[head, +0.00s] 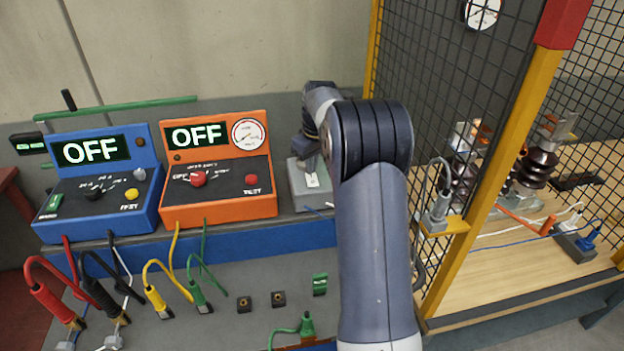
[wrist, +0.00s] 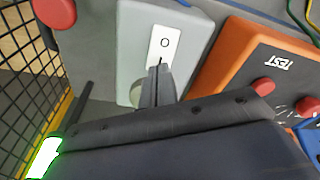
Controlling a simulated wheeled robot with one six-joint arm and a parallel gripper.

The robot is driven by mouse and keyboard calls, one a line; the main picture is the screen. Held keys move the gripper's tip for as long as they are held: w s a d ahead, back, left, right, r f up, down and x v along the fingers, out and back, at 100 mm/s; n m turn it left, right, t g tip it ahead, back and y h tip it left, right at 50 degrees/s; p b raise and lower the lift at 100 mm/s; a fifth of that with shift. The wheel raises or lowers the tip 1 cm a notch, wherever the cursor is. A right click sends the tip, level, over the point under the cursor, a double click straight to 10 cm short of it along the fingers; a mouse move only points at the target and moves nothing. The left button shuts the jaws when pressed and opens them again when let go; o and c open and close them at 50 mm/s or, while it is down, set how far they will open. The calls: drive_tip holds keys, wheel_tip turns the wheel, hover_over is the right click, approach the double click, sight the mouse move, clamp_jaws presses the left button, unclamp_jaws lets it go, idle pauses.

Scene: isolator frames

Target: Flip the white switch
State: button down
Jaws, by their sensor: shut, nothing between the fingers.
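The white switch (head: 312,180) sits on a grey box (head: 300,199) between the orange unit and the mesh fence in the head view. In the wrist view the white switch (wrist: 164,44) shows an "O" mark at its far end, and the grey box (wrist: 195,30) surrounds it. My gripper (wrist: 157,66) is shut and empty, with its fingertips over the near part of the switch. I cannot tell whether they touch it. The near end of the switch is hidden behind the fingers. In the head view my arm hides the gripper's fingertips.
Left of the box stand an orange unit (head: 217,190) and a blue unit (head: 100,190), both displaying OFF. A mesh fence (head: 440,90) with yellow posts stands on the right. Several cables with coloured plugs hang in front. A red knob (wrist: 55,12) shows beside the box in the wrist view.

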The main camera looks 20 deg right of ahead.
drive_tip(key=shift+f, duration=0.45)
drive_tip(key=shift+r, duration=0.15)
wheel_tip(320, 180, up, 7)
drive_tip(key=p, duration=0.6)
drive_tip(key=shift+f, duration=0.2)
wheel_tip(320, 180, down, 7)
drive_tip(key=b, duration=0.6)
drive_tip(key=shift+r, duration=0.2)
drive_tip(key=shift+r, duration=0.15)
idle(0.3)
